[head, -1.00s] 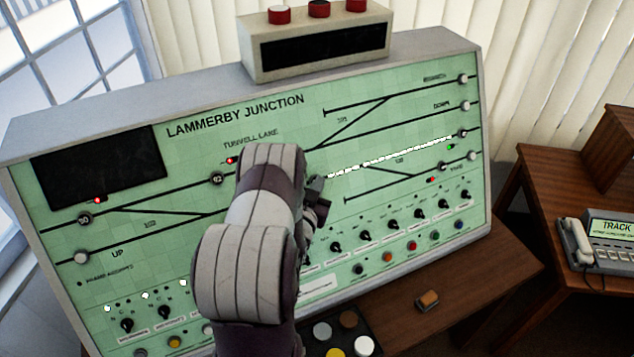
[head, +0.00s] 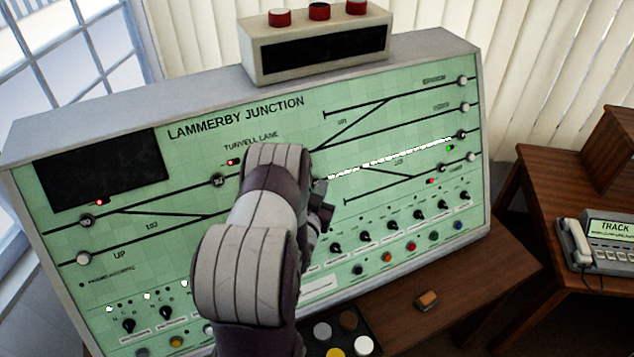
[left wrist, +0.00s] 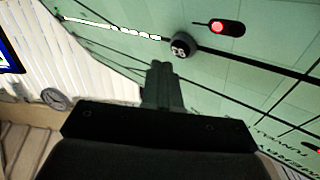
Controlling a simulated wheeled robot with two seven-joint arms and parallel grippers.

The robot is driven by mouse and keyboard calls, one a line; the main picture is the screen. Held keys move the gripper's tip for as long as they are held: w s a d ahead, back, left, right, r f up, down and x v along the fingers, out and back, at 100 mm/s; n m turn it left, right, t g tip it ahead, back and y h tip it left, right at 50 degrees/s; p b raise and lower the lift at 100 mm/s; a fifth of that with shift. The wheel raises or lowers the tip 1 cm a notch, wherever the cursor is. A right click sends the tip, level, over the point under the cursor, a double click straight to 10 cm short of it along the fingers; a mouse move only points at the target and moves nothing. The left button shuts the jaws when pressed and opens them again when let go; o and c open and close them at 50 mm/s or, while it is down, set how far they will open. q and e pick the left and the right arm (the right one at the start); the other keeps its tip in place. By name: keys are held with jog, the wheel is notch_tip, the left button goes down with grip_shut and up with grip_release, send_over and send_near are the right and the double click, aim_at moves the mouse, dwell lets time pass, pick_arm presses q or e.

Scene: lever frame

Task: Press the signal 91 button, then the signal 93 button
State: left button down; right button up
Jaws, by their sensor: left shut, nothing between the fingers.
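The green Lammerby Junction panel (head: 270,130) fills the middle of the head view. My left gripper (head: 321,188) is partly hidden by its own forearm, in front of the panel's centre. In the left wrist view its fingers (left wrist: 160,72) are shut and empty. A dark round button (left wrist: 181,46), apparently marked 93 and seen upside down, lies just beyond and right of the fingertips, with a visible gap in the picture; contact cannot be judged. A red lamp (left wrist: 227,28) glows beside it. I cannot read which button is signal 91. My right gripper is not in view.
A lit white track strip (head: 390,158) runs to a dark button (head: 461,134) near a green lamp (head: 450,147). Button 92 (head: 218,180) is left of my arm. Knobs (head: 393,223) line the lower panel. A box with red buttons (head: 318,45) stands on top.

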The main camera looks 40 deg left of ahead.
pick_arm(q)
jog(key=d, duration=0.1)
jog(key=s+d+r+p, duration=0.2)
jog(key=shift+d+r, duration=0.1)
jog(key=shift+d, duration=0.3)
dwell(0.5)
